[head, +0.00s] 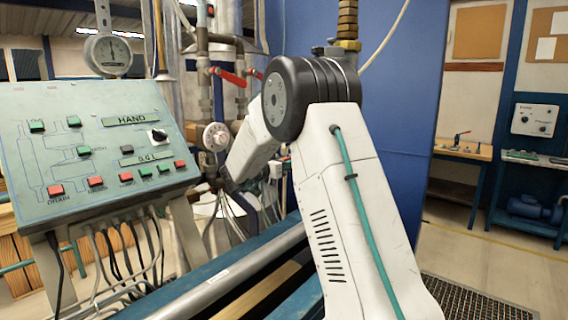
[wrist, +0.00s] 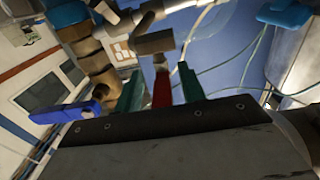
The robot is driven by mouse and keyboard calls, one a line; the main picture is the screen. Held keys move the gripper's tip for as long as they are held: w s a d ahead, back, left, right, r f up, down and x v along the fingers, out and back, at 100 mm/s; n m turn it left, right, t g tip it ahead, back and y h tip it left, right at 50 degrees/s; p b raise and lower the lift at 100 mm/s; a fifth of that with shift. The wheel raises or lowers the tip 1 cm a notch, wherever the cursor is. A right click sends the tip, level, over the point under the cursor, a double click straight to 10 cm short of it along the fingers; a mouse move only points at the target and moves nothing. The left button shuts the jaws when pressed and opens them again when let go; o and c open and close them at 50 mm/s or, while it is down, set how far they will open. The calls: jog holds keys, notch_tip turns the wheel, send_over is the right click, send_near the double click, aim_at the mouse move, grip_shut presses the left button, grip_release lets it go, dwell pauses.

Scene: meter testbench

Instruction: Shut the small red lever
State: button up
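In the wrist view, a red lever (wrist: 161,90) stands between the two green fingers of my gripper (wrist: 160,88). The gripper is open, with a gap showing between each finger and the lever. The lever joins a brownish valve body (wrist: 155,43) just beyond the fingertips. In the head view, two red levers show on the pipes: a longer one (head: 231,77) and a shorter one (head: 255,73) beside my arm. I cannot tell which of them is between the fingers. My gripper is hidden in the head view.
A blue handle (wrist: 65,112) sticks out left of the fingers in the wrist view, near brass pipe fittings (wrist: 98,68). In the head view, a control panel (head: 90,150) stands at left, with a dial gauge (head: 108,55) above. A blue wall (head: 400,110) is behind my arm.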

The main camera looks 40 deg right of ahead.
jog(key=shift+a, duration=0.15)
jog(key=s+a, duration=0.1)
jog(key=a, duration=0.6)
jog(key=shift+s+a, duration=0.15)
jog(key=shift+a, duration=0.1)
